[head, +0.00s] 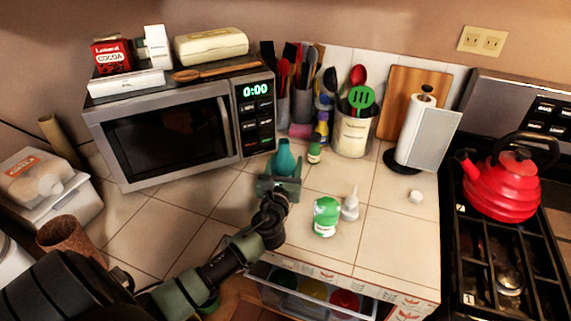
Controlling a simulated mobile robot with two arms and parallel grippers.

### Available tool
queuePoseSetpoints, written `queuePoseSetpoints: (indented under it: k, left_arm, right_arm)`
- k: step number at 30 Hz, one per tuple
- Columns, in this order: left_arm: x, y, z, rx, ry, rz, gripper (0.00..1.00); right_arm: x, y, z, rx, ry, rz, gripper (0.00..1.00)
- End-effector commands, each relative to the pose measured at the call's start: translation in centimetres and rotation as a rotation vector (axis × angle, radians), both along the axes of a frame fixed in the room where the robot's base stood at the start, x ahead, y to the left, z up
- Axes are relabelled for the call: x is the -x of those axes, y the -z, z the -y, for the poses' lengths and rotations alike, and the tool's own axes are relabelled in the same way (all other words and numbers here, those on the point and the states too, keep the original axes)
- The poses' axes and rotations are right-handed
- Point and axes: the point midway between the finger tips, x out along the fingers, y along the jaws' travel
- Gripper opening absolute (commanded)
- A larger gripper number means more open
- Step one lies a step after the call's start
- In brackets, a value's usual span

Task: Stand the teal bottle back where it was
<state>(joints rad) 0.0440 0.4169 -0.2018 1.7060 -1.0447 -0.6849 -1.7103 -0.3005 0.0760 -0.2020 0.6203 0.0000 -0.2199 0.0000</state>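The teal bottle (285,158) is upright at the back of the tiled counter, just right of the microwave's front. Its neck and upper body show, and its lower part is hidden behind my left gripper (283,178). The gripper's fingers reach forward on both sides of the bottle. I cannot tell whether they press on it, or whether the bottle's base touches the counter. My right gripper is not in view.
A small green bottle (314,149) stands close right of the teal bottle. A green-and-white container (326,216) and a white squeeze bottle (350,205) stand nearer the front. The microwave (165,135) is at left. An open drawer (315,301) juts out below the counter.

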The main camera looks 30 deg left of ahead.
Motion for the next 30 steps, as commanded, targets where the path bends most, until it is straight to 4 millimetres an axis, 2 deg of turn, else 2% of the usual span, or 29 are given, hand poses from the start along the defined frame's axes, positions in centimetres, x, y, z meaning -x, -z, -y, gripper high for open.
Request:
queuePoseSetpoints:
  k: [8,9,11,23,26,30]
  left_arm:
    - [0.0,0.1,0.0,-0.002,0.000,0.005,0.00]
    - [0.0,0.3,0.0,0.000,0.000,0.000,0.64]
    - [0.0,0.2,0.0,0.000,0.000,0.000,0.81]
    - [0.2,-0.2,0.1,0.000,0.000,0.000,0.81]
    - [1.4,0.1,0.7,0.000,0.002,-0.001,0.81]
    - [4.0,0.2,2.0,0.001,0.003,-0.002,0.81]
  right_arm:
    - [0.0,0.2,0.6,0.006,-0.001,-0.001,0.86]
    - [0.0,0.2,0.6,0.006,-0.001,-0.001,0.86]
    - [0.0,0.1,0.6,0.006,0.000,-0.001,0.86]
    - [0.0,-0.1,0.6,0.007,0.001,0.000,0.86]
    - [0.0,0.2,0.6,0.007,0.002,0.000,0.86]
    - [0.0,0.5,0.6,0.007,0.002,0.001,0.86]
